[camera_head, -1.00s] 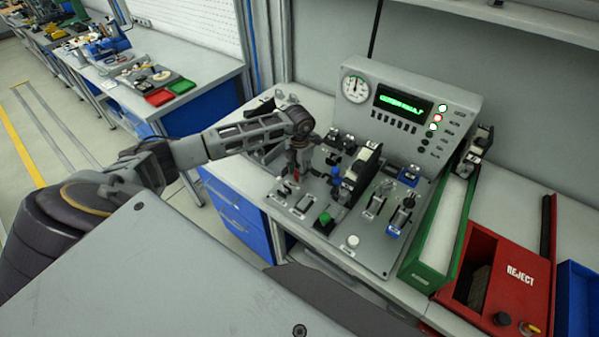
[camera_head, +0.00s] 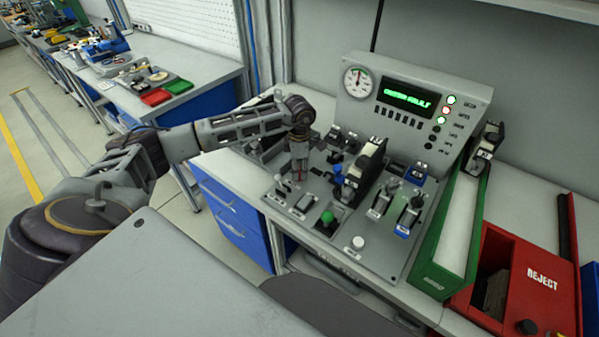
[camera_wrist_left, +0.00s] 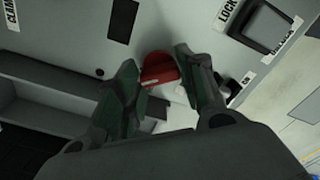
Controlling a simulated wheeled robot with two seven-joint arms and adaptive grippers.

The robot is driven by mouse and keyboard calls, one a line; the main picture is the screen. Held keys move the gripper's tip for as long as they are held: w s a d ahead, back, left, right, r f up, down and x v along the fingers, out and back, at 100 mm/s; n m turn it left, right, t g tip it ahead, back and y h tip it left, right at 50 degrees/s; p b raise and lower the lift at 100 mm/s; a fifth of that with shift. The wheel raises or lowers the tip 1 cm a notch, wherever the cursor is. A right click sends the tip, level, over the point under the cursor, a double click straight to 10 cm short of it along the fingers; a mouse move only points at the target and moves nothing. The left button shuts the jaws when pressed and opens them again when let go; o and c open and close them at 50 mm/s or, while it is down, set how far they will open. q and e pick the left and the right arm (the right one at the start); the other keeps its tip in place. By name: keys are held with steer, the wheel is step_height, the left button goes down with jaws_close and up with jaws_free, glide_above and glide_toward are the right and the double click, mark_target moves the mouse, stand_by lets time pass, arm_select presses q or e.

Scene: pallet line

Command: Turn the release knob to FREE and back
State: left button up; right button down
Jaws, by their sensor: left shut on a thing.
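The red release knob (camera_wrist_left: 157,70) shows in the left wrist view on the grey panel. My left gripper (camera_wrist_left: 160,66) is shut on it, one dark finger on each side. The fingers and gripper body hide part of the knob and its markings, so I cannot tell which position it points to. In the head view my left gripper (camera_head: 298,174) reaches down to the left part of the control panel (camera_head: 375,263) and mostly covers the knob. My right gripper is not in view.
A console with a gauge (camera_head: 357,81) and green-lit display (camera_head: 408,96) stands behind. Black clamps, a green button (camera_head: 327,217) and a white button (camera_head: 357,243) sit close to the gripper. A green-walled channel (camera_head: 430,278) and red reject bin (camera_head: 543,300) are right.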

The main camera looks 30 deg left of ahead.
mark_target(300, 170)
arm_select(q)
steer(key=shift+m+b, duration=0.3)
steer(key=shift+m, duration=0.5)
steer(key=o, duration=0.6)
steer(key=shift+c, duration=0.2)
steer(key=shift+o, duration=2.3)
steer(key=shift+r, duration=0.6)
step_height(300, 170, up, 11)
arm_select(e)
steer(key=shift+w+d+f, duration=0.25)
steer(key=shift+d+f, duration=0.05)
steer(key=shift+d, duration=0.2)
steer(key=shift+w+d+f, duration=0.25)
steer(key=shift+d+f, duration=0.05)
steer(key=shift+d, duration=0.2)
arm_select(q)
steer(key=shift+f, duration=0.1)
